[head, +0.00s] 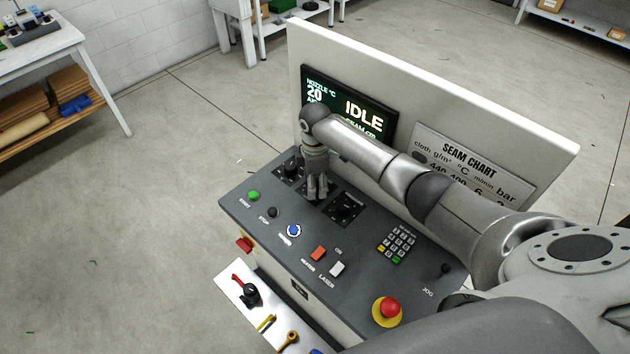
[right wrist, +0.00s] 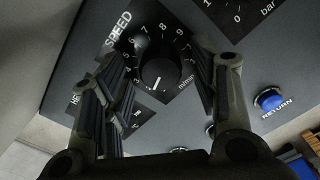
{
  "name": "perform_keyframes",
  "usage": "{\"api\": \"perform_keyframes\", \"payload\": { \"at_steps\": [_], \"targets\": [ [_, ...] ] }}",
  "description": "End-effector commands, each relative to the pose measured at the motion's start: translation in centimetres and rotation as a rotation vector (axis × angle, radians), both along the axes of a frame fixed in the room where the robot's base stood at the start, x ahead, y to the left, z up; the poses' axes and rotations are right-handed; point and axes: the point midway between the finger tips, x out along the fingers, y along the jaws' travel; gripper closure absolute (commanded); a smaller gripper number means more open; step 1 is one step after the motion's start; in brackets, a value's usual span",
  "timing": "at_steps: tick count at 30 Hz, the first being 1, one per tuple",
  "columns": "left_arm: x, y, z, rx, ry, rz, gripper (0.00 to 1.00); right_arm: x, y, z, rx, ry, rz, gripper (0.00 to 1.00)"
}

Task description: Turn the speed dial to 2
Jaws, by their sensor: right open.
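The speed dial (right wrist: 160,72) is a round black knob on a dark plate marked SPEED, with numbers around it and m/min beside it. Its white pointer mark faces the lower edge of the knob in the right wrist view; the number it meets there is not readable. My right gripper (head: 317,194) reaches down to the control panel (head: 262,213), and in the right wrist view its open fingers stand on either side of the dial. Contact cannot be told. In the head view the gripper covers the dial. My left gripper is not in view.
Another dial (head: 292,168) sits left of the gripper and a dark dial plate (head: 342,208) right of it. A blue return button (right wrist: 270,99), a keypad (head: 396,242) and a red emergency button (head: 390,308) are nearby. The IDLE screen (head: 350,108) stands behind.

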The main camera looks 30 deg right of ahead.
Motion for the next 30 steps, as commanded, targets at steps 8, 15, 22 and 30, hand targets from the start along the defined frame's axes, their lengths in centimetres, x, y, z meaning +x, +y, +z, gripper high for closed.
{"api": "perform_keyframes", "payload": {
  "at_steps": [8,15,22,30],
  "targets": [
    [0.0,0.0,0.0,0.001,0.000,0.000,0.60,0.1,0.0,3.3,-0.001,-0.005,0.001,0.45],
    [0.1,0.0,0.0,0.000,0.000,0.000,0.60,0.2,0.0,8.5,0.000,-0.005,0.001,0.45],
    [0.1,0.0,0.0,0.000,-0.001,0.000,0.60,0.1,0.0,11.5,0.000,-0.002,0.000,0.45],
    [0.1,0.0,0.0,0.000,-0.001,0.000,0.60,0.0,0.0,12.0,0.000,-0.001,0.000,0.45]
  ]
}}
